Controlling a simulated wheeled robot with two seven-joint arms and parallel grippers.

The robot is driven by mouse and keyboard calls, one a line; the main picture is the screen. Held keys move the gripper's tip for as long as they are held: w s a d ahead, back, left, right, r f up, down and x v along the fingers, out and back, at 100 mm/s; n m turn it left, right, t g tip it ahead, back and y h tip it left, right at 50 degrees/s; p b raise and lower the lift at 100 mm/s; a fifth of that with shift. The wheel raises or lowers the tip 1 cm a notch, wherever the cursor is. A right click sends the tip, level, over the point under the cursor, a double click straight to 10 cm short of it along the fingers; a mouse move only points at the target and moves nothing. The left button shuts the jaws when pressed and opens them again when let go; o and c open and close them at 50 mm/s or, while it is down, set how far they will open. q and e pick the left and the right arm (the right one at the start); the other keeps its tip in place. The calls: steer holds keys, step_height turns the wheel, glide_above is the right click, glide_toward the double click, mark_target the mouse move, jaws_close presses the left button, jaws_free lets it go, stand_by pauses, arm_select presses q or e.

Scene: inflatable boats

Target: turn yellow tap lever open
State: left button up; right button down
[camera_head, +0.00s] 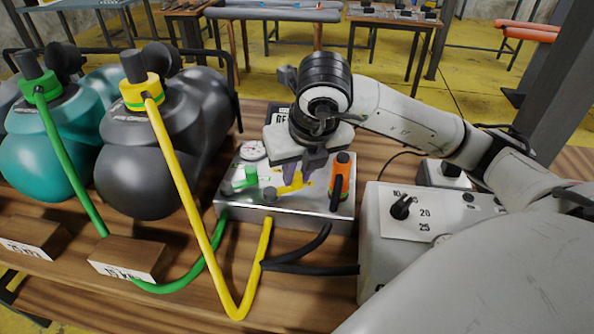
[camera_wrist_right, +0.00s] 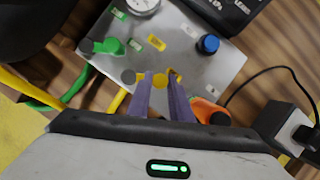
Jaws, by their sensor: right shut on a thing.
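The yellow tap lever (camera_head: 291,184) is on the grey metal tap box (camera_head: 320,211), between the green lever (camera_head: 241,181) and the orange lever (camera_head: 339,181). My right gripper (camera_head: 305,176) comes down over the box from above. Its purple fingers are shut on the yellow lever, part of which shows between them in the right wrist view (camera_wrist_right: 160,80). The fingers hide some of the lever, so its exact angle is hard to tell. My left gripper is not in view.
A pressure gauge (camera_head: 252,150) sits at the box's back left. A yellow hose (camera_head: 183,180) and a green hose (camera_head: 73,165) run from the inflatable boats' valves to the box front. A grey dial box (camera_head: 405,235) stands to the right. A blue knob (camera_wrist_right: 208,44) is behind the levers.

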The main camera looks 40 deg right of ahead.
steer(key=c, duration=1.6)
jaws_free()
